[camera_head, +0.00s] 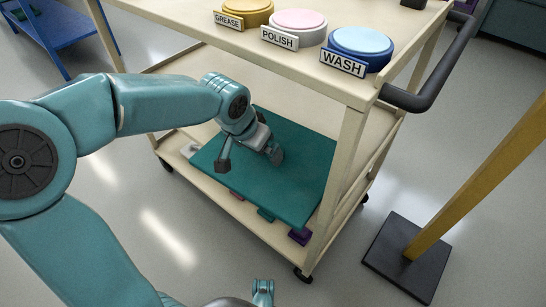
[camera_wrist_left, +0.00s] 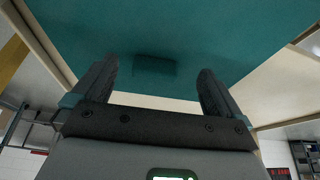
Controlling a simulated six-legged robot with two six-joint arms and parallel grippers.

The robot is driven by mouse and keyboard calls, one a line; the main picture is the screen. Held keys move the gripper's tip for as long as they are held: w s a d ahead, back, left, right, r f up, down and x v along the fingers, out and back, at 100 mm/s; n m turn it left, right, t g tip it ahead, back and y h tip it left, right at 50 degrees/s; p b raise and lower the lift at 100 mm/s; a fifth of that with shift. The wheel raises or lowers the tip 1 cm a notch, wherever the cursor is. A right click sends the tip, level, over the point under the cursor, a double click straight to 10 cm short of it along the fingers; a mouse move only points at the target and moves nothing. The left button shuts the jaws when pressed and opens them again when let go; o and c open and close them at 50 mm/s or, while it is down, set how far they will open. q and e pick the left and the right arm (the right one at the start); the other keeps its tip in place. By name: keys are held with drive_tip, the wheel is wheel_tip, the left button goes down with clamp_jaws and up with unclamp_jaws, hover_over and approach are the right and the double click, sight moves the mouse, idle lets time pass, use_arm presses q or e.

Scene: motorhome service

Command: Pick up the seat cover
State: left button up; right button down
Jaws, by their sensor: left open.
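A flat teal panel, the only thing in view that could be the seat cover (camera_head: 300,170), lies on the lower shelf of a cream cart. It also fills the upper part of the left wrist view (camera_wrist_left: 230,30). My left gripper (camera_head: 249,160) is over the panel, below the cart's top, with its jaws apart. In the left wrist view my left gripper's two dark fingers (camera_wrist_left: 156,80) stand apart, with a darker teal rectangle on the panel showing between them. I cannot tell whether the fingers touch the panel.
The cart's top shelf (camera_head: 200,28) overhangs my arm and carries grease, polish and wash tins (camera_head: 361,50). A cart post (camera_head: 340,170) stands right of my gripper. Purple and green pieces (camera_head: 299,236) show under the panel's front edge. A yellow post on a dark base (camera_head: 408,262) stands right.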

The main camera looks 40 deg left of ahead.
use_arm(q)
drive_tip(key=shift+w, duration=0.7)
drive_tip(key=w, duration=0.1)
drive_tip(key=w+b, duration=0.1)
drive_tip(key=w, duration=0.1)
drive_tip(key=shift+d+f, duration=0.1)
drive_tip(key=shift+f, duration=0.2)
drive_tip(key=shift+w+f+b, duration=0.15)
drive_tip(key=shift+f+b, duration=0.35)
drive_tip(key=shift+f, duration=0.25)
drive_tip(key=shift+w+f, duration=0.2)
drive_tip(key=shift+f, duration=0.2)
use_arm(e)
drive_tip(key=shift+w+d+f+t, duration=0.15)
drive_tip(key=shift+w+f, duration=0.2)
drive_tip(key=shift+f, duration=0.25)
drive_tip(key=shift+w+f+t, duration=0.15)
drive_tip(key=shift+w+f, duration=0.2)
drive_tip(key=shift+f, duration=0.2)
use_arm(q)
drive_tip(key=shift+r, duration=0.1)
drive_tip(key=c, duration=1.6)
use_arm(e)
drive_tip(key=shift+r, duration=0.1)
